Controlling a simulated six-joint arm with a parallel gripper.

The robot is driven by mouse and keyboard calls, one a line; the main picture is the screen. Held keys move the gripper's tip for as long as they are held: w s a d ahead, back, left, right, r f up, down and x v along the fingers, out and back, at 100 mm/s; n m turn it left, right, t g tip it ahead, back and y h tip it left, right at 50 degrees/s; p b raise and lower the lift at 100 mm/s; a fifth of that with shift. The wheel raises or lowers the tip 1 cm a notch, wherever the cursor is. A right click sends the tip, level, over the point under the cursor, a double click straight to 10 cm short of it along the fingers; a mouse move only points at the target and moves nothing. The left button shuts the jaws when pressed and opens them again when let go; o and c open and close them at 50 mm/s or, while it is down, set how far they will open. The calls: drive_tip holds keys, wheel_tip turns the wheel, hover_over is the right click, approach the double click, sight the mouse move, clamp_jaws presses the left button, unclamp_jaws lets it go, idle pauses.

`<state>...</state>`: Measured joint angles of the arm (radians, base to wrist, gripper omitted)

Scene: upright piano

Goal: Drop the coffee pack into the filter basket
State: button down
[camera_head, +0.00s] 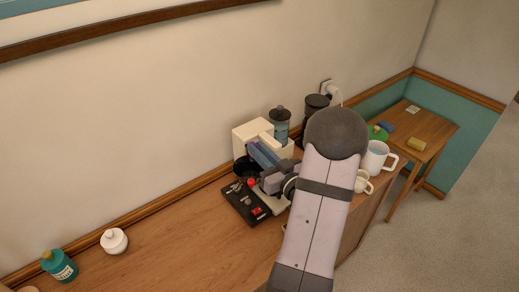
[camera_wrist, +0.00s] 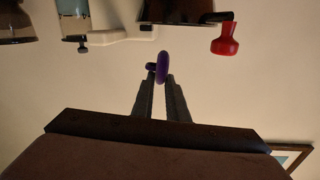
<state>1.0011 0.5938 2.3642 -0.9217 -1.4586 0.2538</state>
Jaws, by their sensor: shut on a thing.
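My gripper (camera_wrist: 160,82) is shut on a small purple disc-shaped pack (camera_wrist: 163,68), held on edge between the fingertips in the wrist view. In the head view my arm comes in from the lower right, and my gripper's grey body (camera_head: 276,180) is at the front of a white coffee machine (camera_head: 250,132). The pack cannot be made out there. A dark part (camera_wrist: 180,12) with a red knob (camera_wrist: 226,40) shows at the top of the wrist view, apart from the pack. I cannot tell for sure which part is the filter basket.
A black panel with a red switch (camera_head: 257,211) lies in front of the machine. A white mug (camera_head: 376,158) and cup stand right of my arm. A white jar (camera_head: 114,241) and teal bottle (camera_head: 59,266) stand at the left. The wooden top between is clear.

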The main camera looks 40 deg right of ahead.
drive_tip(key=shift+f+b, duration=0.85)
drive_tip(key=shift+f, duration=0.6)
drive_tip(key=c, duration=1.7)
unclamp_jaws()
drive_tip(key=shift+o, duration=0.2)
drive_tip(key=shift+s, duration=0.1)
drive_tip(key=s+b, duration=0.3)
drive_tip(key=s, duration=0.4)
drive_tip(key=shift+a, duration=0.35)
